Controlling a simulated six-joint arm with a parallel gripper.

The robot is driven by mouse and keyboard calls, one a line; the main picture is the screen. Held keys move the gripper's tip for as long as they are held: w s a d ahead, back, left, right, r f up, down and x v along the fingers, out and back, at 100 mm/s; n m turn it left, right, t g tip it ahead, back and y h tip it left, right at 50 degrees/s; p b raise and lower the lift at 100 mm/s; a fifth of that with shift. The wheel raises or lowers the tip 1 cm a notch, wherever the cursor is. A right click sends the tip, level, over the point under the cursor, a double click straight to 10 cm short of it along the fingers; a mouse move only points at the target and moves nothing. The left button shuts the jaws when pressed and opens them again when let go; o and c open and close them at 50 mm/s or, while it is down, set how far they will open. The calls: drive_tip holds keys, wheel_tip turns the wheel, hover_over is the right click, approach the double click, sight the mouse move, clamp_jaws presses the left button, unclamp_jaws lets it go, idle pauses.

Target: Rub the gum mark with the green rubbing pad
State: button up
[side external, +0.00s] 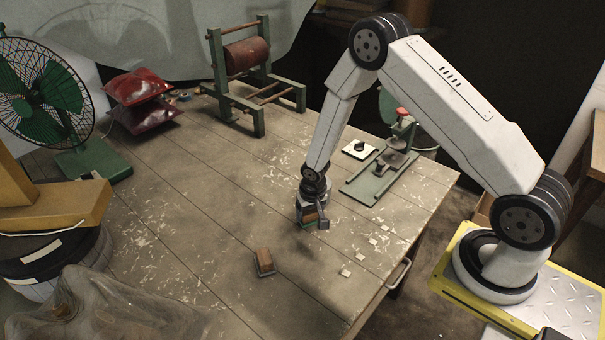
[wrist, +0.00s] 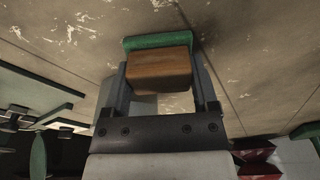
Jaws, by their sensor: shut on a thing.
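The green rubbing pad (wrist: 160,41) is a green layer under a wooden block (wrist: 158,68). My gripper (side external: 311,217) is shut on that block, with a finger on each side of it in the wrist view. In the side view the pad is low over the middle of the table, mostly hidden by the fingers. I cannot tell whether it touches the wood. The table top carries many pale scuffs and flakes, and I cannot tell which is the gum mark.
A second wooden block (side external: 264,261) lies on the table toward the front. Several small white squares (side external: 361,257) lie near the right edge. A green rail fixture (side external: 375,181) and a roller stand (side external: 258,90) are farther back. The left middle of the table (side external: 200,190) is clear.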

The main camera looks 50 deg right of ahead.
sight(293, 233)
drive_tip(key=shift+a, duration=3.1)
drive_tip(key=shift+a+r, duration=0.15)
wheel_tip(293, 233, up, 8)
drive_tip(key=shift+s, duration=0.1)
